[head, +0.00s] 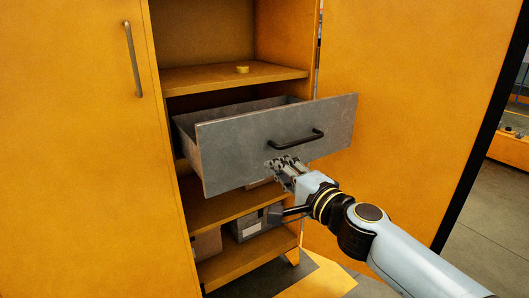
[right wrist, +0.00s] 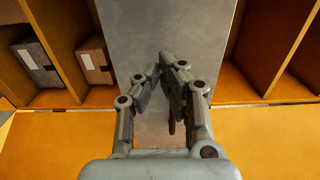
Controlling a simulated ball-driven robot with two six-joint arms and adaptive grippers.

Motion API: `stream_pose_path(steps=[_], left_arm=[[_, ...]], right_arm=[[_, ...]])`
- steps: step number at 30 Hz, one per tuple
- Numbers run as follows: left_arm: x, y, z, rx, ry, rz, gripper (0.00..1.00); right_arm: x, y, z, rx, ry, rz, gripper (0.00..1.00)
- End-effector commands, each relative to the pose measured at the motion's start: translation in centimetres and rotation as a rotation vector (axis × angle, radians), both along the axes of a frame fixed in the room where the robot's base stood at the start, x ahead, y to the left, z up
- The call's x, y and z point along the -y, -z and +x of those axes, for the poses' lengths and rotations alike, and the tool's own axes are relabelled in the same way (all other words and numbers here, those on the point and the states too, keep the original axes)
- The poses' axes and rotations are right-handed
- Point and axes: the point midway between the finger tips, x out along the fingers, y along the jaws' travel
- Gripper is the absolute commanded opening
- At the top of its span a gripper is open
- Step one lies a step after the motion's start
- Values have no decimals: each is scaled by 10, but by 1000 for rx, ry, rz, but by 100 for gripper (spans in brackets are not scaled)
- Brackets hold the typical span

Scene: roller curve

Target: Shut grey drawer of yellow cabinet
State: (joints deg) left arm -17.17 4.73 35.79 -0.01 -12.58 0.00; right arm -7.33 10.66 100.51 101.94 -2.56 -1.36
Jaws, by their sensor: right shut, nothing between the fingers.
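The grey drawer (head: 240,150) is pulled out of the yellow cabinet (head: 185,80) in the head view. Its front carries a dark bar handle (head: 297,139). My right gripper (head: 283,162) is shut and empty, at the lower part of the drawer front, just below the handle. I cannot tell whether the fingertips touch the front. In the right wrist view the fingers (right wrist: 163,75) point at the grey drawer surface (right wrist: 165,30). My left gripper is not in view.
A small yellow round object (head: 242,69) sits on the shelf above the drawer. Grey and brown boxes (head: 255,225) stand on the lower shelf. The right cabinet door (head: 400,90) stands open beside the drawer; the left door (head: 75,140) has a bar handle.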

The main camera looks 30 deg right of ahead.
Motion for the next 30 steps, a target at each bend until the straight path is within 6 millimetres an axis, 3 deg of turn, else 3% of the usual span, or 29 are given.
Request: stream_pose_path(steps=[3,9,30], left_arm=[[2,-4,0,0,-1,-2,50],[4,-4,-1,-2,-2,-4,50],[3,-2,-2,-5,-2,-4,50]], right_arm=[[-2,-1,24,1,1,2,0],[-4,1,49,0,0,0,0],[-5,1,66,0,0,-1,0]])
